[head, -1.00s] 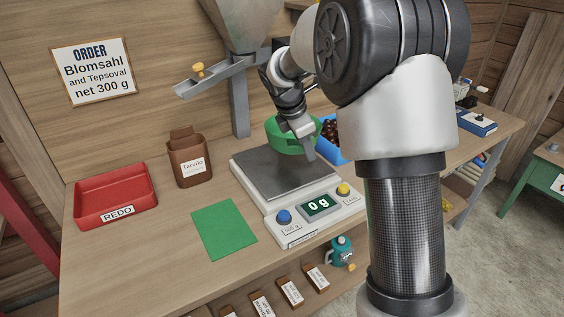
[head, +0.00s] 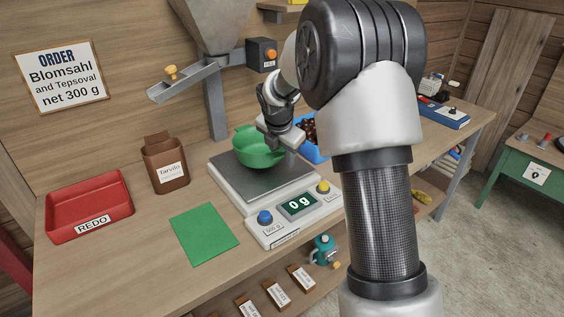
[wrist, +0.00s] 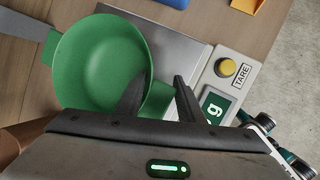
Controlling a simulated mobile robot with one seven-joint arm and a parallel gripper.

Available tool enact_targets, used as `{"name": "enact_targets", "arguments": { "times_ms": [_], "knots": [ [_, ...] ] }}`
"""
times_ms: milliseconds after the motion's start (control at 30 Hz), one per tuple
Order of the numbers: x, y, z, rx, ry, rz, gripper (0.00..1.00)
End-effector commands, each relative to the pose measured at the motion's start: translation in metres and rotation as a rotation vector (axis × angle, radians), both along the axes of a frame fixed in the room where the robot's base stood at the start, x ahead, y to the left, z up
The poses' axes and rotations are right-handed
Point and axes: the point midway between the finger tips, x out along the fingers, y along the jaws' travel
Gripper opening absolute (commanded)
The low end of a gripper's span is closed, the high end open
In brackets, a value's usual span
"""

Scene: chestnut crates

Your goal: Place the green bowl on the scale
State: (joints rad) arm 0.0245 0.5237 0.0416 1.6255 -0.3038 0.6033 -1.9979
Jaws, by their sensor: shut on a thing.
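The green bowl (head: 259,148) is upright over the back part of the scale's grey plate (head: 243,181). The scale's display (head: 299,204) reads 0 g. My gripper (head: 290,146) is shut on the bowl's right side. In the wrist view the fingers (wrist: 158,100) are at a green tab on the rim of the bowl (wrist: 100,65), and the plate (wrist: 180,60) shows beside it. I cannot tell whether the bowl's base touches the plate.
A green mat (head: 204,234) lies left of the scale. A brown Tarvilo bag (head: 166,167) and a red REDO tray (head: 88,205) stand farther left. A hopper with a chute (head: 190,82) is behind. A blue bin (head: 311,150) with brown contents is behind my gripper.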

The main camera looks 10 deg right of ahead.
Motion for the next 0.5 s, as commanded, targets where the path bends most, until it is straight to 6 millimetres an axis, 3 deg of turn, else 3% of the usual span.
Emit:
{"name": "enact_targets", "arguments": {
  "times_ms": [100,300,333,400,500],
  "knots": [
    [0.0002,0.0006,-0.0161,0.000,0.000,0.001,0.04],
    [0.0001,0.0002,-0.0164,0.001,-0.001,0.000,0.04],
    [-0.0001,0.0002,-0.0168,0.001,0.001,0.000,0.40],
    [-0.0001,0.0001,-0.0167,-0.001,0.001,0.000,0.52],
    [-0.0001,0.0002,-0.0166,0.000,0.000,0.000,0.54]
  ]
}}
